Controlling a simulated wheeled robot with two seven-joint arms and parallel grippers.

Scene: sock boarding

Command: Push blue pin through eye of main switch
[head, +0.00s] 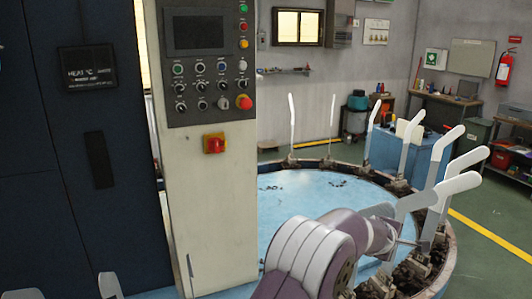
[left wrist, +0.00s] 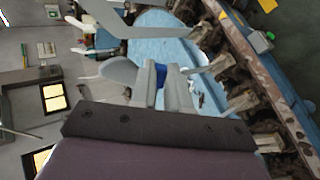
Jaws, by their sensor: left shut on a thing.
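The main switch (head: 214,144), a red handle on a yellow plate, is on the pale control column (head: 205,210). Its eye is too small to make out. My left gripper (head: 402,242) is well to the right of the switch and lower, over the carousel edge, pointing right. In the left wrist view its fingers (left wrist: 167,84) are close together, with a small blue piece (left wrist: 187,70) showing at them. This appears to be the blue pin, held in the jaws; most of it is hidden. The pin is not visible in the head view. My right gripper is not in view.
A round blue carousel (head: 300,195) with several upright white sock forms (head: 459,184) around its rim lies right of the column. Some forms are close to my left gripper. A dark cabinet (head: 75,200) stands at left. Above the switch is a red emergency button (head: 244,102).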

